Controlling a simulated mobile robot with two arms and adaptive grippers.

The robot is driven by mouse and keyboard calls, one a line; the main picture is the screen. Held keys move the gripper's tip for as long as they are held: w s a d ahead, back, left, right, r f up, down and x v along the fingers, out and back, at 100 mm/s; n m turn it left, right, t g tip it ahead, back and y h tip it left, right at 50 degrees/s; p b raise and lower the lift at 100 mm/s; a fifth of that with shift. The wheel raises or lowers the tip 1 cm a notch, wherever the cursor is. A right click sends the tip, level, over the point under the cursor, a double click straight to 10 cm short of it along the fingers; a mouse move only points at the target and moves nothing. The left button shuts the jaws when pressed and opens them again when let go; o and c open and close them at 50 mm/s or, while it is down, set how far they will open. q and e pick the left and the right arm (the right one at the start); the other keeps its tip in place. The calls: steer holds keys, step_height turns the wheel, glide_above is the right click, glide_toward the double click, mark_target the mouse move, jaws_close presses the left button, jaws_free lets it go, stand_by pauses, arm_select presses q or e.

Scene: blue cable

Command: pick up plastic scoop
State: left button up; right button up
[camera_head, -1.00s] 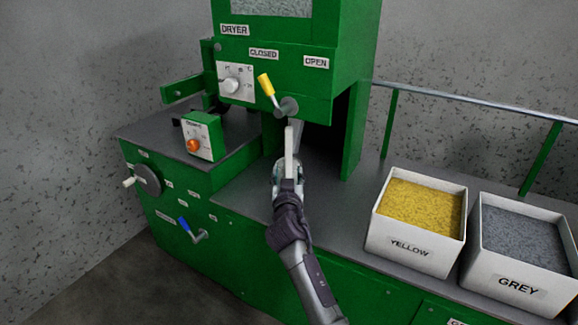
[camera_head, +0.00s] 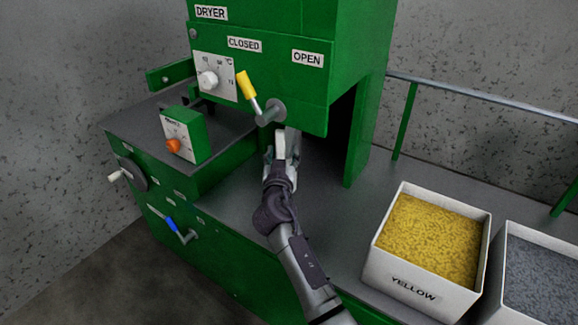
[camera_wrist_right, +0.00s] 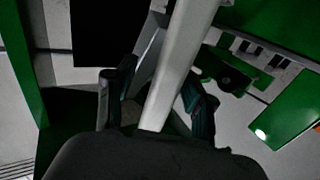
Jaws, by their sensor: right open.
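A pale grey, long, straight piece, which looks like the plastic scoop (camera_head: 281,146), stands out beyond my right gripper (camera_head: 281,162) below the dryer in the head view. In the right wrist view the pale bar of the scoop (camera_wrist_right: 180,62) runs from the top edge down between the two dark fingers of my right gripper (camera_wrist_right: 157,103). The fingers are open, one on each side of it. Whether either finger touches it I cannot tell. The scoop's bowl is not clearly seen. My left gripper is not in view.
The green dryer (camera_head: 262,72) with a yellow-handled lever (camera_head: 247,87) overhangs my right gripper closely. A box of yellow granules (camera_head: 388,265) and a box of grey granules (camera_head: 497,290) stand on the right. The grey worktop (camera_head: 325,215) between is clear.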

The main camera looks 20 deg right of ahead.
steer(key=shift+w, duration=0.15)
steer(key=shift+a+r, duration=0.1)
steer(key=shift+a, duration=0.05)
steer(key=shift+s, duration=0.2)
steer(key=shift+c, duration=0.6)
jaws_close()
steer(key=shift+r, duration=0.1)
steer(key=shift+w+r, duration=0.1)
steer(key=shift+r, duration=0.05)
